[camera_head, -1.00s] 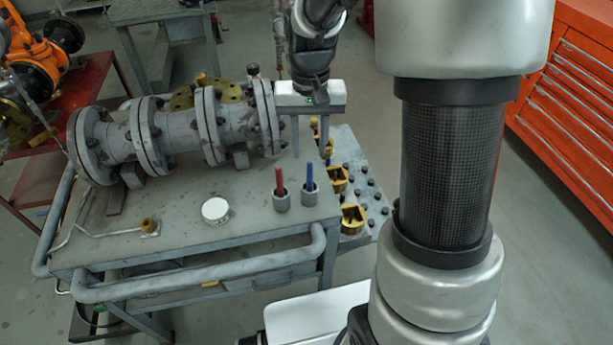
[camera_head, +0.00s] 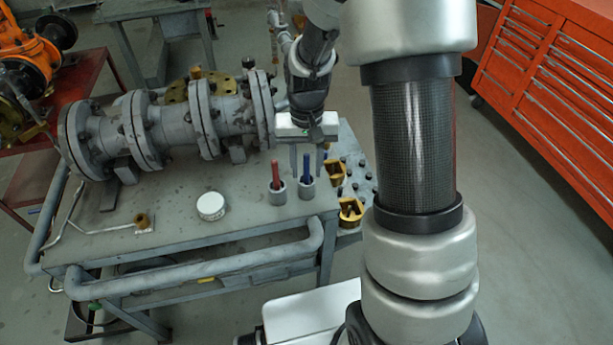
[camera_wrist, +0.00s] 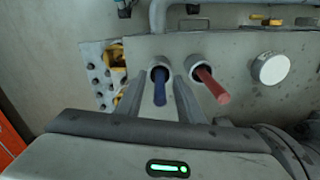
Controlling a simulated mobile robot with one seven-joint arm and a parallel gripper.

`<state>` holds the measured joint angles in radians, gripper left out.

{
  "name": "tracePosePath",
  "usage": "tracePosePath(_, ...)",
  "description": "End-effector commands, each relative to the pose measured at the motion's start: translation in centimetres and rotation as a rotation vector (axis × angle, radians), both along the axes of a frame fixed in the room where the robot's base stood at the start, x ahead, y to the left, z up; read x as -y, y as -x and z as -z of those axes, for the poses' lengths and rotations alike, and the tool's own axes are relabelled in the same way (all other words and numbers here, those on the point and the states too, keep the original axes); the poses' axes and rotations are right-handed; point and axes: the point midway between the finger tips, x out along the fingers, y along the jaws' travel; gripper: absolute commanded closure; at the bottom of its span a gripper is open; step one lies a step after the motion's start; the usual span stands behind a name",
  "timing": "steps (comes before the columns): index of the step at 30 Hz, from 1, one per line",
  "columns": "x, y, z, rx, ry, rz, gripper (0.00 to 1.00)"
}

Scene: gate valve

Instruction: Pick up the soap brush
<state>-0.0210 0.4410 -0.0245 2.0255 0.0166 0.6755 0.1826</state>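Two handled tools stand upright in small grey cups on the grey table: a red one (camera_head: 275,171) and a blue one (camera_head: 307,165). Their lower ends are hidden in the cups, so I cannot tell which is the soap brush. My gripper (camera_head: 307,172) points down over the blue tool, open and empty. In the wrist view the blue handle (camera_wrist: 160,88) lies between my two fingers (camera_wrist: 160,80), with no visible contact. The red handle (camera_wrist: 212,86) is just outside the right finger there.
A large flanged gate valve (camera_head: 175,126) lies on the table behind and left. A round white-topped tin (camera_head: 211,206) stands left of the red cup (camera_head: 277,194). Yellow blocks (camera_head: 350,211) and studs are at the right. A red tool cabinet (camera_head: 550,90) stands farther right.

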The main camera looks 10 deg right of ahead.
Motion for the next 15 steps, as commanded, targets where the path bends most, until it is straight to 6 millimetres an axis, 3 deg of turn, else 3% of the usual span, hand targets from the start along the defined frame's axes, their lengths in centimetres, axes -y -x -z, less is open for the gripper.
tracePosePath(2, 0.0, -0.01, -0.03, 0.0, 0.0, 0.0, 0.68)
tracePosePath(8, 0.0, -0.02, -0.05, 0.0, 0.0, 0.0, 1.0)
tracePosePath(15, 0.01, -0.03, -0.08, 0.001, 0.0, 0.0, 1.0)
